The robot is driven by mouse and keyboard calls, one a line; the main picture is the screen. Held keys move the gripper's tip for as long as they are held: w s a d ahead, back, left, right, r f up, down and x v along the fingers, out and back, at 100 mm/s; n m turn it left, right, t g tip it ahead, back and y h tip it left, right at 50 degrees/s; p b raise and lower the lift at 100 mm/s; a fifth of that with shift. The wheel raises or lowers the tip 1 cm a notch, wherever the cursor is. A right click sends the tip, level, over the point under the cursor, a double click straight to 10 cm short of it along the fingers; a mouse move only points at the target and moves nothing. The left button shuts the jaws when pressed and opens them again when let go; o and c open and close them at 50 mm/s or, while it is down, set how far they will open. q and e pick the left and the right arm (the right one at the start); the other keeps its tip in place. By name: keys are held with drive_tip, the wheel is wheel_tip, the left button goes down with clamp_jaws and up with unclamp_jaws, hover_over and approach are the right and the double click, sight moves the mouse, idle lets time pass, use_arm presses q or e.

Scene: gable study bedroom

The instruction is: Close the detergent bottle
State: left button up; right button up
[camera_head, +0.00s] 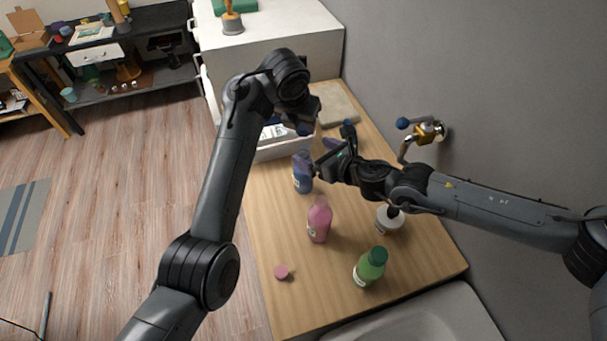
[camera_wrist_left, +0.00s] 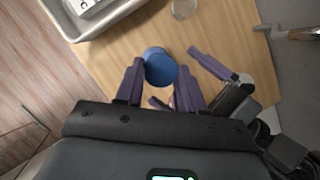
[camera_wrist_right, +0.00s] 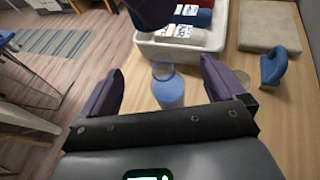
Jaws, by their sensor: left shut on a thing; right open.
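A translucent blue bottle (camera_head: 302,181) stands upright on the wooden counter; its neck shows no cap in the right wrist view (camera_wrist_right: 166,90). My left gripper (camera_head: 308,126) is shut on a blue round cap (camera_wrist_left: 160,66), held at the fingertips. In the right wrist view, a dark part of my left gripper (camera_wrist_right: 152,10) hangs above and beyond the bottle's neck. My right gripper (camera_head: 326,162) is open; in its wrist view the bottle stands between its fingers, and I cannot tell whether they touch it. The bottle is hidden in the left wrist view.
A pink bottle (camera_head: 319,224), a white bottle (camera_head: 388,221) and a green-capped bottle (camera_head: 369,268) stand nearer on the counter. A pink cap (camera_head: 281,272) lies by the left edge. A white bin (camera_wrist_right: 203,42) stands behind the blue bottle. A brass tap (camera_head: 428,132) juts from the wall.

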sight(301, 135)
wheel_tip(301, 135, down, 8)
drive_tip(key=x, duration=0.7)
drive_tip(key=shift+w, duration=0.15)
drive_tip(key=shift+a, duration=0.1)
drive_tip(key=shift+c, duration=0.3)
drive_tip(key=c, duration=1.4)
use_arm(q)
drive_tip(key=shift+s+f, duration=0.1)
drive_tip(key=shift+f, duration=2.4)
use_arm(e)
drive_tip(key=shift+c, duration=0.2)
